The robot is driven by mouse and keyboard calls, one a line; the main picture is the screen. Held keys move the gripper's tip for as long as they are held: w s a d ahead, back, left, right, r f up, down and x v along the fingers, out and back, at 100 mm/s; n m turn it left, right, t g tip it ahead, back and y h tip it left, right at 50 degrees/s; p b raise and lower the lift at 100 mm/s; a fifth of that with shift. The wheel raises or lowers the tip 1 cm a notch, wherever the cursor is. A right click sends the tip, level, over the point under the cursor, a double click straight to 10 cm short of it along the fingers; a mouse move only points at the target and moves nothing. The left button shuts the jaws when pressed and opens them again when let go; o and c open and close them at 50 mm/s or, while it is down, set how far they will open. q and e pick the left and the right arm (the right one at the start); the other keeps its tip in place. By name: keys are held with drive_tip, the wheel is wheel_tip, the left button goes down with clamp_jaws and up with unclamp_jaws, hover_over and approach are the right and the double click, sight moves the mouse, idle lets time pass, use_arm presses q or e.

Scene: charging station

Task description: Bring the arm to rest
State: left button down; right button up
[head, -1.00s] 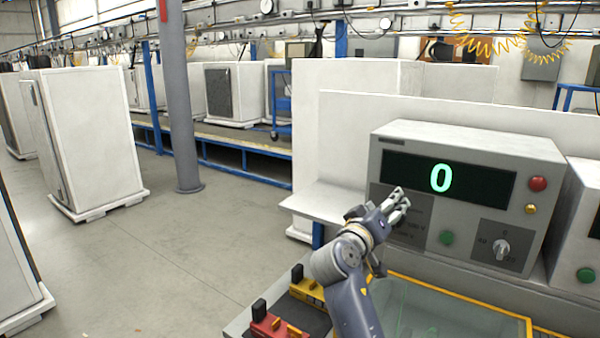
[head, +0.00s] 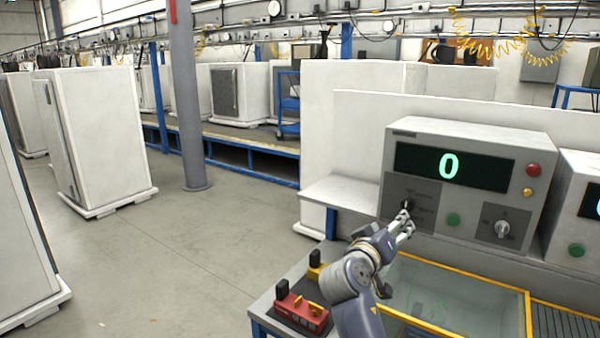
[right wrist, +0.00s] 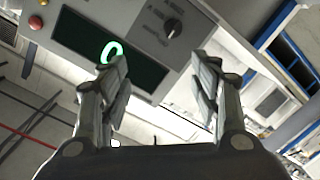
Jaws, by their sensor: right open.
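My right gripper (head: 407,222) is raised in front of the lower left of a grey control box (head: 455,133). The box has a dark display (head: 475,168) with a green 0. In the right wrist view my gripper (right wrist: 160,78) is open, with nothing between its fingers. Beyond the fingers that view shows the tilted box, its display (right wrist: 75,28) and a dark knob (right wrist: 173,25). In the head view the gripper overlaps the box's left dial panel (head: 392,190). My left gripper is not in view.
Below the arm is a yellow-framed glass-topped bay (head: 455,285). A red clamp-like block (head: 302,312) sits on the bench's left corner. A white shelf (head: 345,192) juts out left of the box. Open grey floor (head: 190,260) lies to the left.

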drive_tip(key=s+d+f+g+y, duration=0.2)
drive_tip(key=s+f+g, duration=0.1)
drive_tip(key=s+f, duration=0.8)
drive_tip(key=s+d+f+g+y, duration=0.25)
drive_tip(key=s+f, duration=0.45)
drive_tip(key=f, duration=0.8)
drive_tip(key=s+a+f+g+y, duration=0.1)
drive_tip(key=s+f+g+y, duration=0.15)
drive_tip(key=s, duration=0.65)
drive_tip(key=s+a+f+n+g+y, duration=0.1)
drive_tip(key=s+a+f, duration=0.15)
drive_tip(key=s, duration=0.55)
drive_tip(key=s+f+g+y, duration=0.2)
drive_tip(key=s+f, duration=0.1)
drive_tip(key=s, duration=0.6)
wheel_tip(320, 180, down, 33)
drive_tip(key=s+b, duration=0.2)
drive_tip(key=b, duration=0.4)
use_arm(q)
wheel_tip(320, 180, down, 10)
drive_tip(key=b, duration=0.4)
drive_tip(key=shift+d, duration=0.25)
use_arm(e)
drive_tip(key=s+d+f+g, duration=0.2)
drive_tip(key=s+f, duration=1.4)
drive_tip(key=f, duration=0.2)
drive_tip(key=shift+d+f+n, duration=0.25)
drive_tip(key=shift+f+n, duration=0.05)
